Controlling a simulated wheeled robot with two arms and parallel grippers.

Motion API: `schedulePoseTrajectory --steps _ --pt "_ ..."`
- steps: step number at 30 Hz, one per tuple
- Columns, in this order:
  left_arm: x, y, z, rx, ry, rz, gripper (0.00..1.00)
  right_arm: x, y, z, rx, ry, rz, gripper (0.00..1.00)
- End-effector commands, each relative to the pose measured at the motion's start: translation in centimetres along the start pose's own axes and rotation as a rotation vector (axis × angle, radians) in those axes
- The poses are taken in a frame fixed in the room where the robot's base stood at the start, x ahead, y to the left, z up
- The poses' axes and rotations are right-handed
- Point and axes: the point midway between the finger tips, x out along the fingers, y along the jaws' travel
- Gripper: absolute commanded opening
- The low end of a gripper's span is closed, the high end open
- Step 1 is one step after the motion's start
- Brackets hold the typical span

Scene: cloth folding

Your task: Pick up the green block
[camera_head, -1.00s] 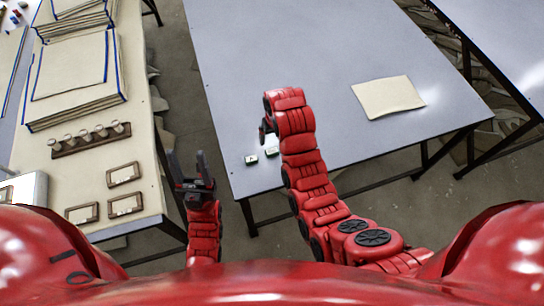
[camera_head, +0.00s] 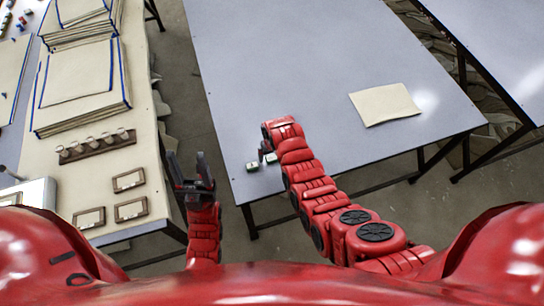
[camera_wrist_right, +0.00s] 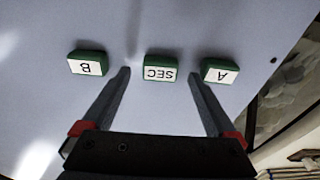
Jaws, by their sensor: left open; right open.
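Three green blocks with white labelled tops lie in a row on the grey table (camera_head: 290,60). In the right wrist view they are the B block (camera_wrist_right: 88,63), the SEC block (camera_wrist_right: 160,68) and the A block (camera_wrist_right: 220,71). My right gripper (camera_wrist_right: 159,75) is open and empty, with the SEC block showing between its fingertips; its height above the table is unclear. In the head view one block (camera_head: 252,166) shows just left of my right gripper (camera_head: 265,153); my arm largely hides the others. My left gripper (camera_head: 190,168) is open and empty, left of the table's edge.
A beige cloth (camera_head: 385,104) lies flat on the grey table, right of my right arm. A cream table (camera_head: 100,170) at left holds stacked cloths (camera_head: 82,78), a rack of small round items (camera_head: 95,145) and several wooden frames (camera_head: 128,180). A gap separates the tables.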

Motion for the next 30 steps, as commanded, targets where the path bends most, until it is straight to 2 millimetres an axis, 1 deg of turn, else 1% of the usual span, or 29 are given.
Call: schedulePoseTrajectory --steps 6,15,17,21,29,30 --pt "0.4 -0.02 -0.07 0.0 0.0 0.0 0.55 1.11 -0.01 0.18 0.0 -0.004 -0.001 0.93" --pt "0.39 -0.02 -0.07 0.0 0.0 0.0 0.55 1.32 -0.02 0.18 0.0 -0.002 -0.001 0.93" --pt "0.38 -0.02 -0.07 0.0 0.0 0.0 0.55 1.32 -0.02 0.18 0.0 -0.002 -0.001 0.83" --pt "0.38 -0.02 -0.07 0.0 0.0 0.0 0.55 1.31 -0.02 0.16 0.0 -0.002 -0.001 0.58" --pt "0.38 -0.02 -0.07 0.0 0.0 0.0 0.55 1.3 -0.02 0.15 0.0 -0.002 -0.001 0.12" --pt "0.39 -0.02 -0.07 0.0 0.0 0.0 0.55 1.3 -0.02 0.16 0.0 -0.002 -0.001 0.04"
